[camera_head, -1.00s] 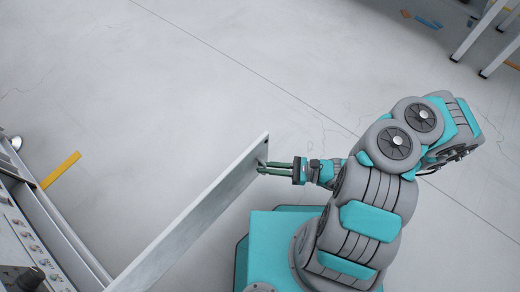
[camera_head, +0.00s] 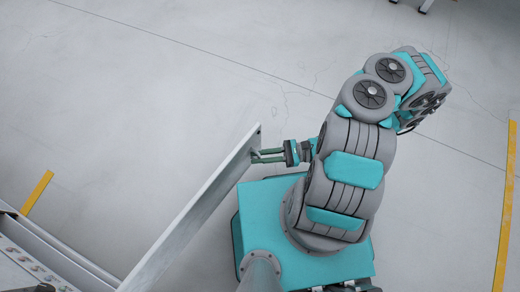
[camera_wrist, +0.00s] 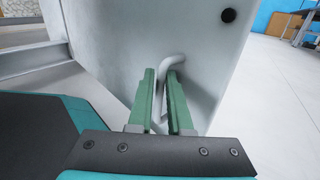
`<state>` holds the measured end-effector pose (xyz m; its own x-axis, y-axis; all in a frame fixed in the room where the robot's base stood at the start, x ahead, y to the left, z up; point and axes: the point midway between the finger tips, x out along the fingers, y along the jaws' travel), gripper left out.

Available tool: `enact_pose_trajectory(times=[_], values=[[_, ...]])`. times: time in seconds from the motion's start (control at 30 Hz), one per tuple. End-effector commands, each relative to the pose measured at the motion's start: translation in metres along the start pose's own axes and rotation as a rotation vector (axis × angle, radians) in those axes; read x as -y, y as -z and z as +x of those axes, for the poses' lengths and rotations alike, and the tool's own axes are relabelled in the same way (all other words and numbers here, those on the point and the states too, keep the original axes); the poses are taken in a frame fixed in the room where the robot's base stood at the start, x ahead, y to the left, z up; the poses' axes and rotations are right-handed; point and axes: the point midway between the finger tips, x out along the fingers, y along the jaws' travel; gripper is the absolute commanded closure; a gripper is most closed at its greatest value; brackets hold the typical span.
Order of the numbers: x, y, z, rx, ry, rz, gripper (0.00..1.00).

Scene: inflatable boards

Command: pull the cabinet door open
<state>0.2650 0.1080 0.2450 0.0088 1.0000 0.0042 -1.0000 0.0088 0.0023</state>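The cabinet door (camera_head: 198,208) is a pale grey-white panel at the lower left of the head view. It stands swung well out from the cabinet front (camera_head: 66,250). In the wrist view the door's face (camera_wrist: 112,55) fills the middle, with a curved pale handle (camera_wrist: 172,64) on it. My gripper (camera_head: 255,156) is at the door's free end. Its two green fingers (camera_wrist: 162,84) lie on either side of the handle and look closed on it. The lower part of the handle is partly hidden between the fingers.
Open grey floor (camera_head: 200,85) lies beyond the door. A yellow floor strip (camera_head: 37,192) is at the left and another (camera_head: 506,205) at the right. In the wrist view, furniture with a blue panel (camera_wrist: 272,14) stands at the far right.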

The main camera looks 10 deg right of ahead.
Motion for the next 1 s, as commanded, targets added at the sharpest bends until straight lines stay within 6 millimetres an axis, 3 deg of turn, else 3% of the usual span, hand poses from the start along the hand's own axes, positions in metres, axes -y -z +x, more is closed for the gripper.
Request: enact_pose_trajectory(times=[0.03, 0.2, 0.53, 1.0], values=[[0.000, 0.000, 0.000, 0.000, 0.000, 0.000, 0.78], [0.001, 0.001, -0.001, -0.002, 0.004, 0.001, 0.59], [0.003, 0.001, -0.006, -0.005, 0.008, 0.000, 0.58], [0.002, 0.001, -0.071, -0.005, 0.006, -0.001, 0.58]])
